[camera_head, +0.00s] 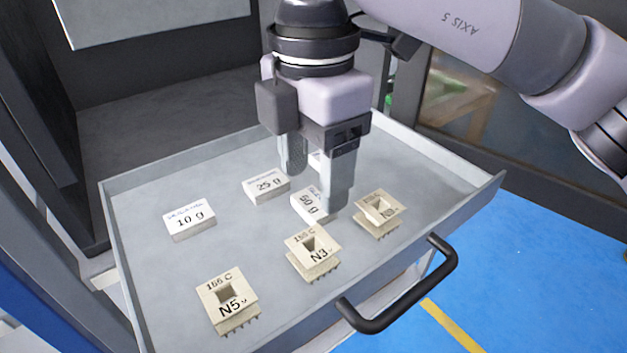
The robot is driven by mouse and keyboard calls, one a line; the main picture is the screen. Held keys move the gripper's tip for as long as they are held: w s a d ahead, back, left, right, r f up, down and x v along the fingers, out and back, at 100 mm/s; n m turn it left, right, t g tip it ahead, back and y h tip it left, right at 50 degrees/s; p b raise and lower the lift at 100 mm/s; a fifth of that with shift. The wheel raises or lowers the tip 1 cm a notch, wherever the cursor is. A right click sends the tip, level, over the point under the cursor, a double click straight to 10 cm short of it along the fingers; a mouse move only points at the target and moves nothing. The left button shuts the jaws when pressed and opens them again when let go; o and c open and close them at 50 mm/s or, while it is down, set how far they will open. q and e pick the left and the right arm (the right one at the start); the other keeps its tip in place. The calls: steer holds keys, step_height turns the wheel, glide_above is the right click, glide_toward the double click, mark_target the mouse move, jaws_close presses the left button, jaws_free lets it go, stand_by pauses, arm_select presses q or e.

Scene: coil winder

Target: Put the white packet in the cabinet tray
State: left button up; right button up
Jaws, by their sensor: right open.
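The grey cabinet tray (150,265) is pulled out and fills the middle of the head view. White packets lie flat in it: one marked 10 g (190,221), one marked 25 g (266,186), and one that seems to read 50 g (308,206). My right gripper (314,186) points down over the tray with its fingers apart. Its nearer finger partly covers the 50 g packet. A small white patch (315,160) shows between the fingers; I cannot tell what it belongs to. My left gripper is not in view.
Three beige coil bobbins stand in the front of the tray: N5 (228,301), N3 (313,254) and one partly readable (380,214). A black handle (400,292) juts from the tray's front. The tray's left back and far right are bare.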

mark_target(314, 203)
step_height(314, 203, up, 9)
steer(key=p, duration=0.1)
steer(key=shift+s, duration=0.1)
stand_by(0.4)
